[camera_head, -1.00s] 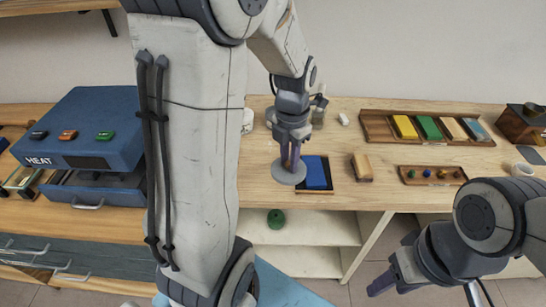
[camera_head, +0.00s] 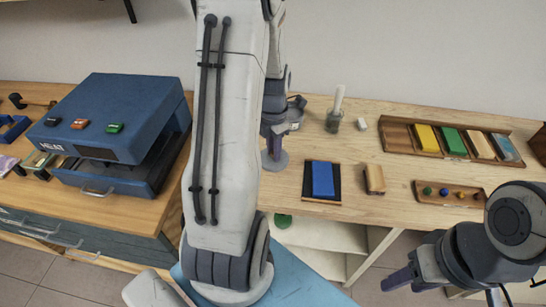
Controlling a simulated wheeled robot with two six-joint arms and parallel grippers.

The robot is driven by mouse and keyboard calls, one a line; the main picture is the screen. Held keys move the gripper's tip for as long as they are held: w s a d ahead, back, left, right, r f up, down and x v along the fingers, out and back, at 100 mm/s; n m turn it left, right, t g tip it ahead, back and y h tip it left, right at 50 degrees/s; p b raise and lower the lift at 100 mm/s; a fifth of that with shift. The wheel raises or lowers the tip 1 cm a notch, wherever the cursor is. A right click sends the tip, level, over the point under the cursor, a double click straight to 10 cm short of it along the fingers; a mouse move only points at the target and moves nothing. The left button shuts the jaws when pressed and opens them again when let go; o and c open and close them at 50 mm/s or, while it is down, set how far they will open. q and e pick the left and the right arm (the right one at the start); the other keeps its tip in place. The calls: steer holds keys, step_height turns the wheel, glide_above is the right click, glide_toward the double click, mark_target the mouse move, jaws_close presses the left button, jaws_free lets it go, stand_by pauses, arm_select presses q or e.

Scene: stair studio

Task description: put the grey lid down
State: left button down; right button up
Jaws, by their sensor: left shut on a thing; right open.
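The round grey lid (camera_head: 278,163) is in the camera_head view, over the pale wooden bench, left of the blue block. My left gripper (camera_head: 276,146) points down and is shut on the lid. My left arm covers the lid's left part, and I cannot tell if the lid touches the bench top. My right gripper (camera_head: 400,281) is open and empty at the lower right, in front of the bench.
The blue block (camera_head: 322,179) lies on a dark tray, with a wooden block (camera_head: 375,180) to its right. A jar (camera_head: 333,122) holding a white stick stands behind. A tray of coloured blocks (camera_head: 392,138) and a peg tray (camera_head: 422,196) are right. A blue heat press (camera_head: 107,112) stands left.

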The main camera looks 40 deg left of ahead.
mark_target(272, 155)
arm_select(q)
steer(key=shift+a+f+p, duration=0.2)
steer(key=shift+f+p, duration=0.1)
steer(key=shift+f, duration=1.85)
steer(key=shift+f, duration=0.2)
steer(key=c, duration=0.7)
jaws_free()
step_height(272, 155, up, 12)
steer(key=shift+r, duration=0.25)
